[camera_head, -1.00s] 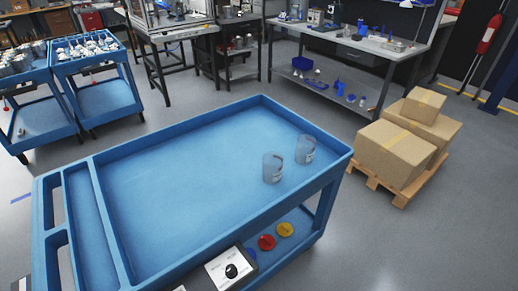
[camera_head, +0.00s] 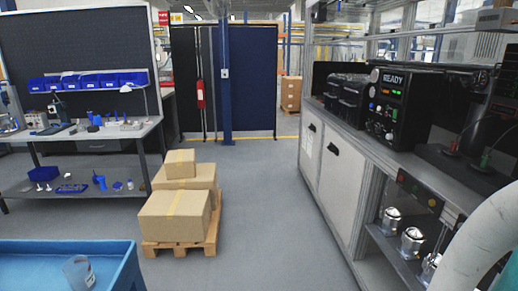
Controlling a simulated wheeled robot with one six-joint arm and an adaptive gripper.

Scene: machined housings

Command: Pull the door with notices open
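A white cabinet under the bench on the right has two doors side by side, both looking shut. The farther door (camera_head: 309,168) carries pale paper sheets, the notices (camera_head: 307,141), and a black handle (camera_head: 312,127) near its top. The nearer door (camera_head: 341,190) is plain white with its own black handle (camera_head: 333,149). My gripper is out of view. A pale, curved part of my arm fills the lower right corner, clear of both doors in the picture.
Boxes on a pallet (camera_head: 206,247) stand left of the cabinet, with clear grey floor between. A blue cart (camera_head: 125,268) is at lower left. A test unit (camera_head: 388,104) sits on the bench; metal housings (camera_head: 411,241) sit on a shelf below. A workbench (camera_head: 135,134) stands at left.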

